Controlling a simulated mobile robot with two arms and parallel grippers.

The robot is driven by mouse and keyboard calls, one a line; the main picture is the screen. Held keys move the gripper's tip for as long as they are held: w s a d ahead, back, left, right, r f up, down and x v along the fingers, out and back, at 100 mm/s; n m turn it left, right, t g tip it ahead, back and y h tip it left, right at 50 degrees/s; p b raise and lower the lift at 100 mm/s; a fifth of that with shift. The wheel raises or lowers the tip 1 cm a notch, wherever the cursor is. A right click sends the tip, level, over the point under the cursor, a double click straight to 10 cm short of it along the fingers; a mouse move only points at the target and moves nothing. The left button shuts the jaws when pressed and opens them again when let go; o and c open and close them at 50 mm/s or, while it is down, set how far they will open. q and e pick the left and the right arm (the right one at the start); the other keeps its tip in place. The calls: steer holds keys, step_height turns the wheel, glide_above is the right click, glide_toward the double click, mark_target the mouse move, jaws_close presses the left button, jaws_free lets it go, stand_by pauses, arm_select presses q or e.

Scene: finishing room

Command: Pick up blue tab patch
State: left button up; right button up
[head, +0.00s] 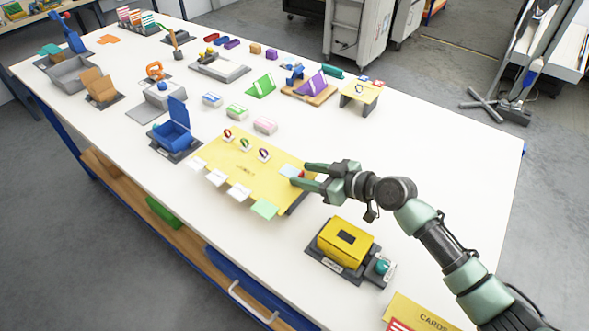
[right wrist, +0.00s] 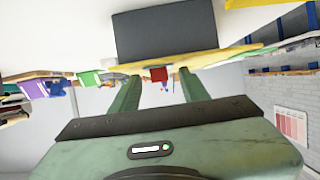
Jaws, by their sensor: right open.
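A light blue patch (head: 289,171) lies at the right edge of a yellow board (head: 222,162) on the white table. A small red piece (head: 301,174) shows at the patch's right side. My right gripper (head: 299,175) is open around this red piece, its fingers pointing left, apart from each other. In the right wrist view the red piece (right wrist: 158,74) shows between the two green fingertips, at the edge of the yellow board (right wrist: 205,64). I cannot tell whether the fingers touch it. The blue patch is hard to make out there. My left gripper is out of view.
White patches (head: 239,192) and a green patch (head: 264,208) lie along the board's near edge. Coloured rings (head: 245,144) stand on the board. A yellow box (head: 345,243) on a dark base stands in front of my right arm.

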steer(key=shift+f, duration=0.1)
jaws_close()
stand_by(0.3)
